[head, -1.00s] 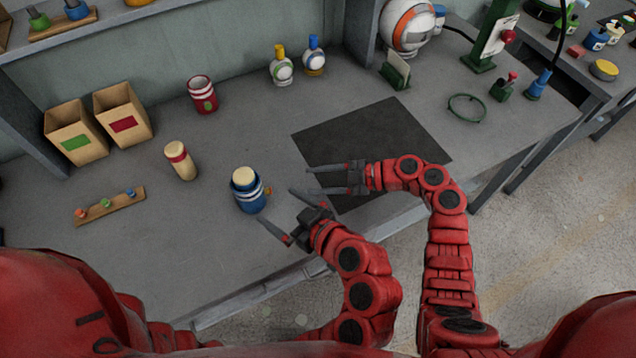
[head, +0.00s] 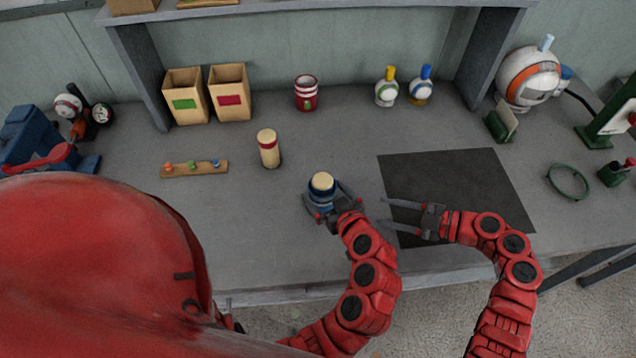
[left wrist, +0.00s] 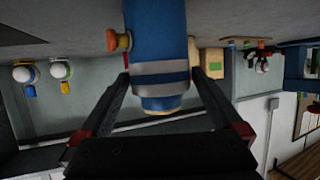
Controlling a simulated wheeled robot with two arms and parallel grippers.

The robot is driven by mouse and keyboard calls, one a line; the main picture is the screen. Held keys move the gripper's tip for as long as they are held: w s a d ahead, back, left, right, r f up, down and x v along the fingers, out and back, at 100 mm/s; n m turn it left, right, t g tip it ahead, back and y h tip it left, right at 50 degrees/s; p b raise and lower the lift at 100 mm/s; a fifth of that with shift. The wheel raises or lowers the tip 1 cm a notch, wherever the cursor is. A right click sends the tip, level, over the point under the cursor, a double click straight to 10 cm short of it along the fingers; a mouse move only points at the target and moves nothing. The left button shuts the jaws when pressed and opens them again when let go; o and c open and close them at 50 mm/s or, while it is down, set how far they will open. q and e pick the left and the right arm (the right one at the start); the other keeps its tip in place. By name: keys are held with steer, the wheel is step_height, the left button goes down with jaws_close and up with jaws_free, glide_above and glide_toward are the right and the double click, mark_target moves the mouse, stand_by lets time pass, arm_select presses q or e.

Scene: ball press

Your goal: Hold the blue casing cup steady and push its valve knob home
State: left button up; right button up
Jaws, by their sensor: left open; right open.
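The blue casing cup (head: 318,196) stands upright on the bench with a cream top. My left gripper (head: 326,200) is open, with its fingers on either side of the cup. In the left wrist view the cup (left wrist: 158,38) appears upside down between the two fingers, with a grey band; whether they touch it is unclear. The orange valve knob (left wrist: 118,41) sticks out from the cup's side there; it is hidden in the head view. My right gripper (head: 402,213) is open and empty, to the right of the cup, its fingers pointing left toward it.
A cream cylinder with a red band (head: 269,150) and a wooden strip with coloured pegs (head: 194,169) stand left of the cup. A red striped cup (head: 306,93) and two bottles are behind. A dark mat (head: 470,185) lies right. The bench in front of the cup is clear.

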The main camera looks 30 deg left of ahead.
arm_select(q)
steer(key=shift+x, duration=2.4)
